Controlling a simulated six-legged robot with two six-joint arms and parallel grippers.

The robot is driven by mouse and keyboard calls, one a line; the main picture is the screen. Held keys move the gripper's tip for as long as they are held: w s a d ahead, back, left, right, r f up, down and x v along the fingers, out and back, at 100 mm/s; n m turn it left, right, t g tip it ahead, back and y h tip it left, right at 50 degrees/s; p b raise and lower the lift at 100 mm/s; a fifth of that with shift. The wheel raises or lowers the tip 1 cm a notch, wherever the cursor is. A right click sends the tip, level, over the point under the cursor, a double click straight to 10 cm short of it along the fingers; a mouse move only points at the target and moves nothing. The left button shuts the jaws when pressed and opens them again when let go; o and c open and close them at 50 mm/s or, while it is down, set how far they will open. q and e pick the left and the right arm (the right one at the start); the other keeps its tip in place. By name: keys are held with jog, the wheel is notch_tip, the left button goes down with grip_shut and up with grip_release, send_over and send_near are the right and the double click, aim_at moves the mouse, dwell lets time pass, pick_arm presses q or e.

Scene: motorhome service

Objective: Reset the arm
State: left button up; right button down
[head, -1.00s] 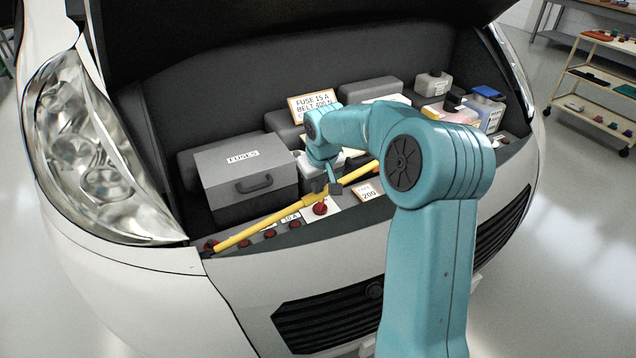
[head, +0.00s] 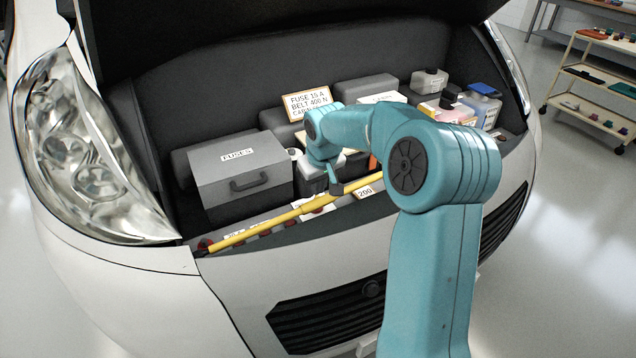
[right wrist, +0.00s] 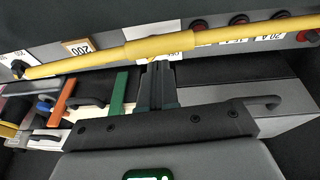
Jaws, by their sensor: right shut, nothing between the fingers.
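My right arm (head: 430,260) reaches from the lower right into the open front bay of the white motorhome. My right gripper (head: 335,188) is shut and empty, just behind the yellow bar (head: 240,235) that runs slantwise across the front of the bay. In the right wrist view the shut fingers (right wrist: 158,80) point at the bar (right wrist: 150,47); whether they touch it I cannot tell. My left gripper is not in view.
A grey fuse box (head: 240,175) stands left of the gripper. A sign (head: 308,104) and several bottles (head: 470,103) sit further back and right. A 200 label (head: 365,193) and red knobs line the front ledge. A shelf cart (head: 600,85) stands far right.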

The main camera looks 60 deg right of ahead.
pick_arm(q)
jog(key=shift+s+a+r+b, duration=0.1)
jog(key=shift+b, duration=0.55)
pick_arm(e)
jog(key=v, duration=1.1)
jog(key=shift+s+d, duration=0.2)
jog(key=shift+d, duration=0.2)
jog(key=shift+w, duration=0.1)
